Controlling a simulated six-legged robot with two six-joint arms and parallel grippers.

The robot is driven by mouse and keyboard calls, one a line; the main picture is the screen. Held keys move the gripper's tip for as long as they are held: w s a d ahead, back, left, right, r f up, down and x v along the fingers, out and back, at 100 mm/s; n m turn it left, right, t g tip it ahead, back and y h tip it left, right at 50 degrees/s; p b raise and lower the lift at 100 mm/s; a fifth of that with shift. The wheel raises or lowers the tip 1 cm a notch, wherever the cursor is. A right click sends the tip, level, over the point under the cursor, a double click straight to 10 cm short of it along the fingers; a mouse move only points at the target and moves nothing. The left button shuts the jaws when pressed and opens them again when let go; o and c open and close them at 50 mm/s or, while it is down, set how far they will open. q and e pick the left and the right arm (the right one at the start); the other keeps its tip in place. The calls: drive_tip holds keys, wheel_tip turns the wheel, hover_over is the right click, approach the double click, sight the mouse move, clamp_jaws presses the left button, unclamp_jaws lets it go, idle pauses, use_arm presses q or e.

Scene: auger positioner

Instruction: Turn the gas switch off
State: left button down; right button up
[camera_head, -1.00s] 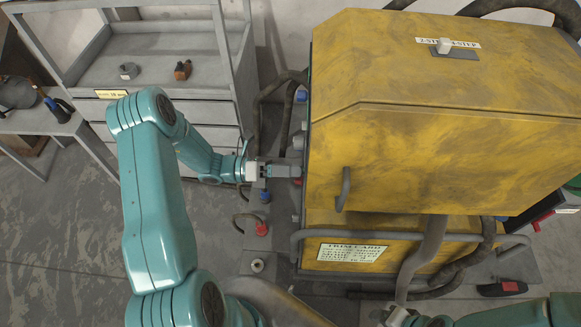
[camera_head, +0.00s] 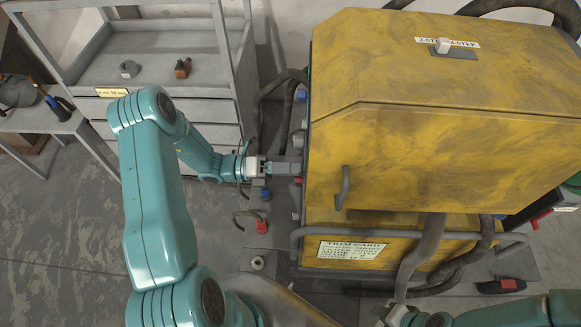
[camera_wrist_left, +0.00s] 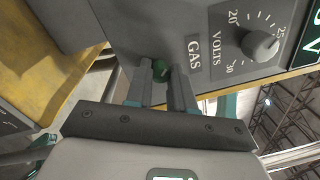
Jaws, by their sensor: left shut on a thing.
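The gas switch is a small green knob (camera_wrist_left: 162,70) beside the GAS label (camera_wrist_left: 192,52) on the grey side panel of the yellow machine (camera_head: 430,140). My left gripper (camera_head: 296,168) reaches the left side of that machine. In the left wrist view its two fingers (camera_wrist_left: 162,80) are shut on the green knob, one on each side. In the head view the knob is hidden by the fingers and the machine's edge. Part of my right arm (camera_head: 430,318) shows at the bottom right; its finger opening is not clear.
A VOLTS dial (camera_wrist_left: 260,45) sits close to the GAS label. Dark hoses (camera_head: 270,90) run behind the left arm. A grey shelf unit (camera_head: 170,65) stands at the left. A bent grey handle (camera_head: 343,188) and a front rail (camera_head: 400,235) stick out from the machine.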

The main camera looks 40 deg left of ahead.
use_arm(q)
drive_tip(key=c, duration=1)
unclamp_jaws()
drive_tip(key=shift+w+a+r, duration=0.1)
drive_tip(key=shift+r, duration=0.05)
drive_tip(key=b+v, duration=0.5)
drive_tip(key=v, duration=1.1)
drive_tip(key=shift+s, duration=0.25)
drive_tip(key=shift+a, duration=0.1)
